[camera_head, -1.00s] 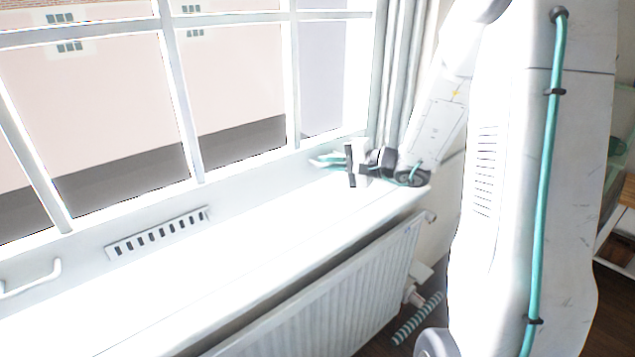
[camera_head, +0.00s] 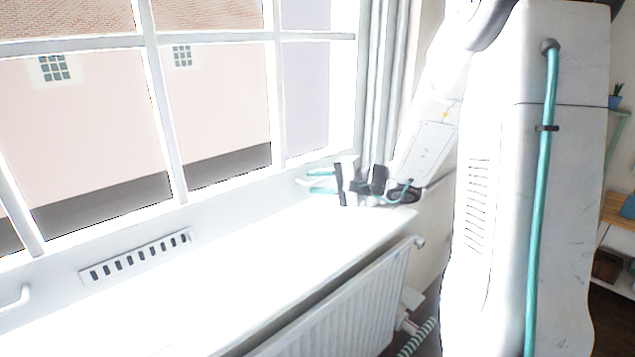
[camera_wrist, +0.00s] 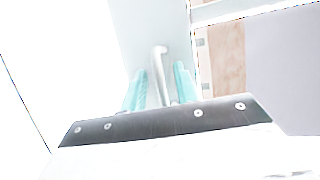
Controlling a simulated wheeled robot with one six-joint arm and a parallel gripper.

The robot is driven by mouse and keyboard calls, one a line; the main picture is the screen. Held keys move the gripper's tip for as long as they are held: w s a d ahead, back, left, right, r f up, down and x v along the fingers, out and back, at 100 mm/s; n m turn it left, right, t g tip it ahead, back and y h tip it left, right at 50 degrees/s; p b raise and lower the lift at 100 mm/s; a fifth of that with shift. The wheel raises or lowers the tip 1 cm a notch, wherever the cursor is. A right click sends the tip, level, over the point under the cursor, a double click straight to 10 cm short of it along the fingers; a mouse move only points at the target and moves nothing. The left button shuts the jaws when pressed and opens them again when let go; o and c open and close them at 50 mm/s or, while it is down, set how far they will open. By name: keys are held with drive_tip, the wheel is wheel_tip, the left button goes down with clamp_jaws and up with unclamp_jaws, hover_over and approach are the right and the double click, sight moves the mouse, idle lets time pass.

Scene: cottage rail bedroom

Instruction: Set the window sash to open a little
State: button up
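The white-framed window sash (camera_head: 178,150) fills the left and middle of the head view; I cannot tell whether it is raised. A white handle (camera_head: 15,298) sits on its bottom rail at the far left. A second handle (camera_head: 303,182) is at the right end of the rail. My gripper (camera_head: 320,181), with teal fingers, is at this right handle. In the wrist view the handle (camera_wrist: 159,72) stands between the two fingers of my gripper (camera_wrist: 160,88), with gaps visible on both sides. The gripper is open around it.
A white slotted vent strip (camera_head: 136,257) is below the sash. The bright white sill (camera_head: 230,255) runs under the window and looks clear. A white radiator (camera_head: 335,310) is below the sill. A curtain (camera_head: 378,90) hangs close to my arm at the window's right side.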

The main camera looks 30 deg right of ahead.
drive_tip(key=v, duration=0.7)
drive_tip(key=shift+d+r, duration=0.1)
drive_tip(key=s+a+f+n+g, duration=0.3)
drive_tip(key=s+a+g, duration=0.75)
drive_tip(key=s, duration=0.25)
drive_tip(key=s+a+r+n+h, duration=0.1)
drive_tip(key=s+r+n+h, duration=0.1)
drive_tip(key=s, duration=0.3)
drive_tip(key=s+a+r+n+h, duration=0.1)
drive_tip(key=s+a+n+h, duration=0.1)
drive_tip(key=s+n+h, duration=0.2)
drive_tip(key=s+a+r+n+g+h, duration=0.1)
drive_tip(key=s+r+n+h, duration=0.1)
drive_tip(key=s, duration=0.3)
drive_tip(key=shift+s+a+r+n+h, duration=0.3)
drive_tip(key=shift+a+r+n+h, duration=0.1)
drive_tip(key=shift+n, duration=0.1)
